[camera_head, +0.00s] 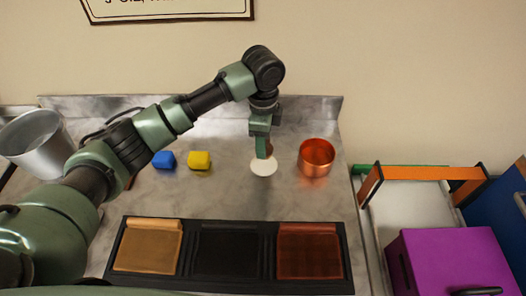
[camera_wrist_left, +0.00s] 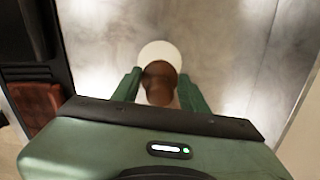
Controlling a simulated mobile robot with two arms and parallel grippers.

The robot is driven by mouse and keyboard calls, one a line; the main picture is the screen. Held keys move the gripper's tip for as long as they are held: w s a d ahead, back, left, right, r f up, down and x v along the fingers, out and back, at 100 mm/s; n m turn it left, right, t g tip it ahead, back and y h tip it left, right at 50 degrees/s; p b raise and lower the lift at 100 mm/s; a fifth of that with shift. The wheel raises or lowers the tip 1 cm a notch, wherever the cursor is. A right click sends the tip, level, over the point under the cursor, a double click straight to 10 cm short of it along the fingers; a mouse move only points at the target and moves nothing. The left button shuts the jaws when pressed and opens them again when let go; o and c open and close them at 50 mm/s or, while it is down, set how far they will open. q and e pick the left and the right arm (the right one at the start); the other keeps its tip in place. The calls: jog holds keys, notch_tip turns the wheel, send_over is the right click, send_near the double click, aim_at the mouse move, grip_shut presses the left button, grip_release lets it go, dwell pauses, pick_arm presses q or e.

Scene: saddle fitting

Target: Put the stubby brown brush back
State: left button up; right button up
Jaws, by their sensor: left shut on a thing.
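My left gripper (camera_head: 263,146) points down over the worktop and is shut on a brown rounded thing, taken to be the stubby brown brush (camera_head: 268,149). In the left wrist view the brush (camera_wrist_left: 160,82) sits between the green fingers (camera_wrist_left: 160,92), seen from its rounded top end. A flat white disc (camera_head: 263,167) lies right under it; I cannot tell whether the brush touches the disc. The disc also shows in the wrist view (camera_wrist_left: 158,49). The brush's lower end is hidden. My right gripper is not in view.
A black tray with tan (camera_head: 147,251), black (camera_head: 226,252) and red-brown (camera_head: 310,256) sections lies in front. A copper cup (camera_head: 316,158) stands right of the disc. Blue (camera_head: 164,159) and yellow (camera_head: 199,160) blocks and a metal bucket (camera_head: 38,143) are left. A purple box (camera_head: 455,262) is at right.

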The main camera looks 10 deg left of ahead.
pick_arm(q)
jog(key=shift+f+p, duration=0.3)
jog(key=shift+f, duration=2.25)
jog(key=o, duration=1.2)
jog(key=shift+f, duration=0.15)
notch_tip(320, 180, up, 12)
jog(key=shift+r+b, duration=0.2)
jog(key=shift+b, duration=0.9)
jog(key=shift+f, duration=0.1)
